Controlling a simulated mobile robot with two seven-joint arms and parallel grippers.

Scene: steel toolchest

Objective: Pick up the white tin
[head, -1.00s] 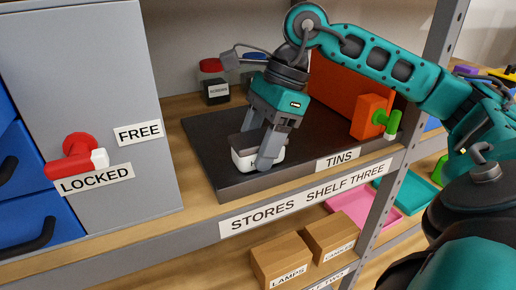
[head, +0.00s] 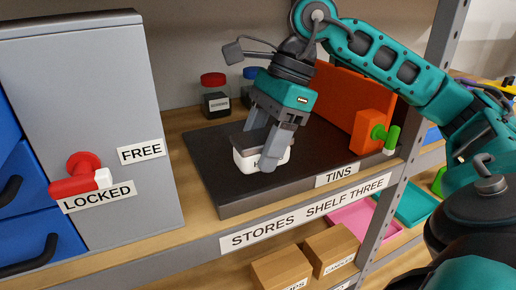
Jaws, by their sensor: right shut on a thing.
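The far finger is partly hidden behind the tin. I cannot tell whether the tin is touching the board or slightly above it. My left gripper is not in the view.
Two jars, one red-lidded (head: 214,95) and one blue-lidded (head: 250,86), stand behind the board. A grey cabinet (head: 95,70) with a red latch (head: 80,180) is left.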

